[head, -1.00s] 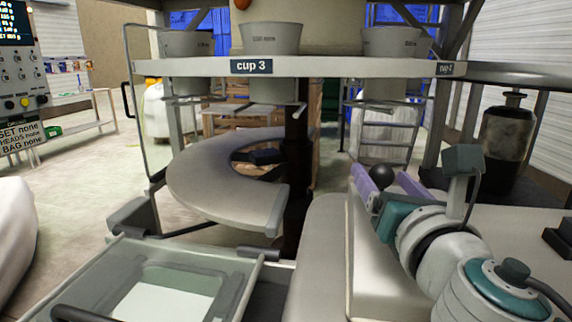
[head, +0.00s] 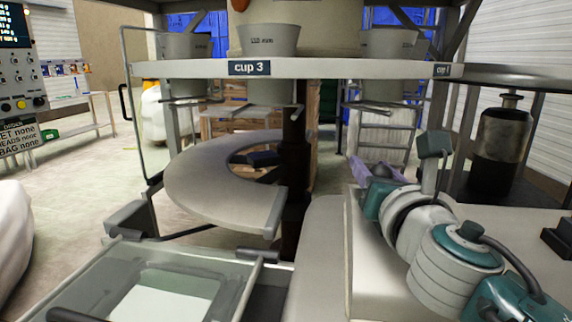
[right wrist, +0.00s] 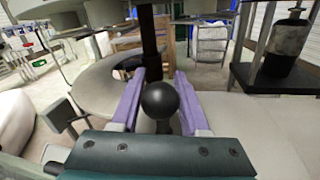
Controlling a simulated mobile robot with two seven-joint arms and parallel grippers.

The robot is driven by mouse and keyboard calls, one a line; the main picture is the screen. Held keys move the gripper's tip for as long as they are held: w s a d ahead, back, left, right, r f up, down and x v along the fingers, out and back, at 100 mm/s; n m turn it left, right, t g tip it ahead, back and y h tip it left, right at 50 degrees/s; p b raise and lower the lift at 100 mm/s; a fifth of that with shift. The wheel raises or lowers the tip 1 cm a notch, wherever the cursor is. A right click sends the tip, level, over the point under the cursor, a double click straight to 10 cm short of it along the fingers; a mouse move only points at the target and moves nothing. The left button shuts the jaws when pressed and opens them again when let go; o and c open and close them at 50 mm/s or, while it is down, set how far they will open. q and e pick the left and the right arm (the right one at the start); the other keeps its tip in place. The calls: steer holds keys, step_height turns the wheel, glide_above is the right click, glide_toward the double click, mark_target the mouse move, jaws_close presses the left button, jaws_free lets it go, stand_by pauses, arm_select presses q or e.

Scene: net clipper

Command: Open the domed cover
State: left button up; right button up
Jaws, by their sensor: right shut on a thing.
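A pale, rounded housing (head: 322,250) stands at the lower middle of the head view; I take it for the domed cover, though its edges are partly hidden. My right gripper (head: 369,164) is beyond its top, with its purple fingers pointing away from me. In the right wrist view, the fingers (right wrist: 160,76) stand either side of a black ball knob (right wrist: 160,100) on a short dark stem. The gripper is shut on this knob, which is mostly hidden by the gripper in the head view. I cannot see a clear gap under the cover. My left gripper is out of view.
A pale ring with grey cups (head: 268,41) crosses above, labelled "cup 3". A curved pale table (head: 205,194) lies left of the housing. A clear-lidded tray (head: 150,280) is at the lower left. A dark bottle (head: 500,140) stands at right.

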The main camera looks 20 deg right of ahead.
jaws_close()
stand_by(0.8)
